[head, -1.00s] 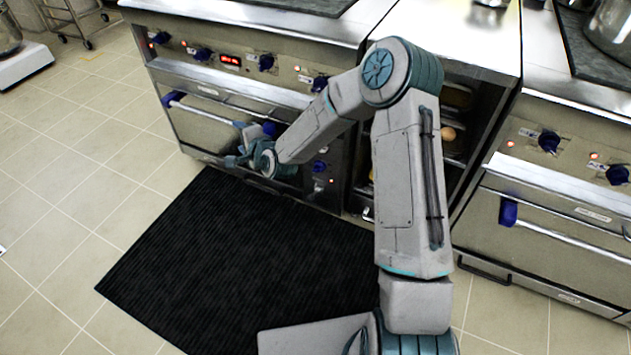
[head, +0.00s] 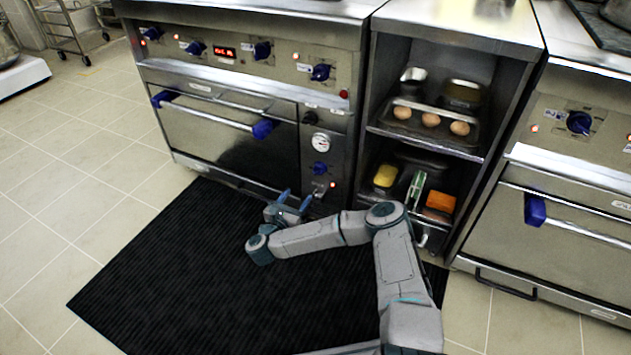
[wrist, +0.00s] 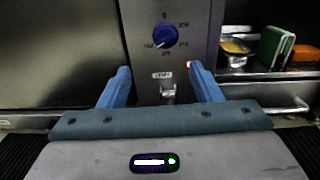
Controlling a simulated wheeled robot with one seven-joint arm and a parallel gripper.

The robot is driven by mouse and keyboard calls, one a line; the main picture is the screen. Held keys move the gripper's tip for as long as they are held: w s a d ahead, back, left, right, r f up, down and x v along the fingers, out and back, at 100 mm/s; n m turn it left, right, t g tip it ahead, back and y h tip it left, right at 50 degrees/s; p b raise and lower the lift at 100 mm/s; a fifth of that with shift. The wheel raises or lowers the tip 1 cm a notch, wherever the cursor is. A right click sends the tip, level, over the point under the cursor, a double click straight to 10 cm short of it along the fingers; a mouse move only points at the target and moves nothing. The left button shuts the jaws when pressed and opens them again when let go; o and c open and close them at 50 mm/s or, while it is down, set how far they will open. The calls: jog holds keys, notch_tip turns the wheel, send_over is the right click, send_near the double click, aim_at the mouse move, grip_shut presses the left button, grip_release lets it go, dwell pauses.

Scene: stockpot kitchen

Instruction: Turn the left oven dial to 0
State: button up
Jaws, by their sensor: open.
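The left oven dial (head: 320,170) is a round blue knob on the control panel at the right of the left oven, below a white gauge. It also shows in the wrist view as a blue knob (wrist: 165,36), with 0 at the top of its printed scale. A light mark shows on its lower left; its exact reading is too small to tell. My gripper (head: 294,198) is low in front of the panel, open and empty. In the wrist view its two blue fingers (wrist: 160,72) stand apart, below the dial and not touching it.
The left oven's door handle (head: 212,112) runs left of the panel. A small switch (wrist: 167,88) sits below the dial. An open shelf unit (head: 376,145) with eggs and containers stands right of the panel. A black mat (head: 190,290) covers the floor.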

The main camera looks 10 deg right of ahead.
aim_at(316, 172)
jog(key=b+x, duration=0.1)
jog(key=x, duration=0.3)
jog(key=b+x, duration=0.2)
jog(key=x, duration=0.3)
jog(key=b+x, duration=0.2)
jog(key=x, duration=0.2)
jog(key=shift+w+d+f, duration=0.1)
jog(key=shift+d+f, duration=0.2)
jog(key=shift+d, duration=0.25)
